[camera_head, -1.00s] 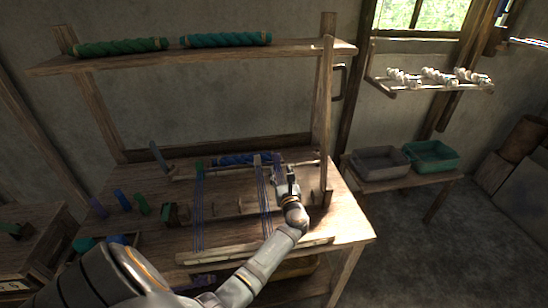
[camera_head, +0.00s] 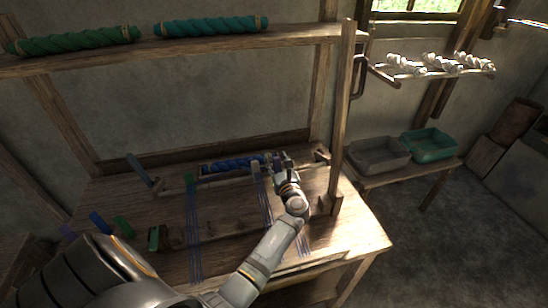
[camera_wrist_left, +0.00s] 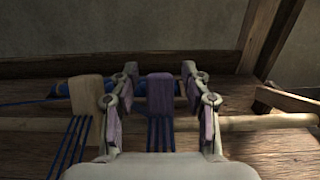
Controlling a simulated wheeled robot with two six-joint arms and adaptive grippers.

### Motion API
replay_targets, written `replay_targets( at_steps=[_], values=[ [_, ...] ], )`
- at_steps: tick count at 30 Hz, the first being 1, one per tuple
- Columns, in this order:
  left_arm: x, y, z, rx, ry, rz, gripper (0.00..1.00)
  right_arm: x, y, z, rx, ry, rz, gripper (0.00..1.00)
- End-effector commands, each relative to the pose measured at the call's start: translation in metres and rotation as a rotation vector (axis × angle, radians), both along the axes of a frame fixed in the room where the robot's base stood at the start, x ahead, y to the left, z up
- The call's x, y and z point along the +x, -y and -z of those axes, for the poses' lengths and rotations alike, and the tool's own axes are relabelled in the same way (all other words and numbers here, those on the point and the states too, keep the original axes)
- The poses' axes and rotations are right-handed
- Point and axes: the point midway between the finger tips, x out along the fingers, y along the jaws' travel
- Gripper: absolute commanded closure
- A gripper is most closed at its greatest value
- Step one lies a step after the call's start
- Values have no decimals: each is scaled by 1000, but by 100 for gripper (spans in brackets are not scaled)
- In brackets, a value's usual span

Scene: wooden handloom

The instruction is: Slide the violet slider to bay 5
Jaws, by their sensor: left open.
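The violet slider (camera_wrist_left: 160,96) sits on the loom's rail (camera_wrist_left: 250,122), with dark blue threads hanging from it. My left gripper (camera_wrist_left: 158,98) is open, with one finger on each side of the slider and a small gap on both sides. In the head view my left gripper (camera_head: 281,161) is at the right part of the rail and mostly hides the violet slider. A tan slider (camera_wrist_left: 87,94) is just left of my left finger; it also shows in the head view (camera_head: 256,176). Bay numbers cannot be read.
A blue yarn roll (camera_head: 228,165) lies behind the rail. The loom's right post (camera_head: 341,120) stands right of my gripper. Green yarn rolls (camera_head: 72,40) lie on the upper shelf. Bins (camera_head: 379,157) stand on a side bench at right.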

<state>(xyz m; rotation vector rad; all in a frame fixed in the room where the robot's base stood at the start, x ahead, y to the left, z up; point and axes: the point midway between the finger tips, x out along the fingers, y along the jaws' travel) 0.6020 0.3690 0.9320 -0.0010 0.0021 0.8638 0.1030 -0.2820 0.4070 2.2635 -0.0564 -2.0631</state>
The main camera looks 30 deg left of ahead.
Motion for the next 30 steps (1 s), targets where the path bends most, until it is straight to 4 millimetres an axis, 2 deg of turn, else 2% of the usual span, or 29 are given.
replay_targets(
  at_steps=[4,5,15,25,30],
  values=[
    [0,0,0,0,0,0,53,-6,0,0,0,-10,1,53],
    [0,0,0,0,0,0,56,-6,0,0,0,-9,1,53],
    [0,0,0,0,0,0,100,6,-4,0,4,10,1,53],
    [1,0,0,0,0,0,100,5,-8,0,10,9,2,53],
    [8,6,1,-2,1,0,100,3,-8,3,9,5,3,53]
  ],
)
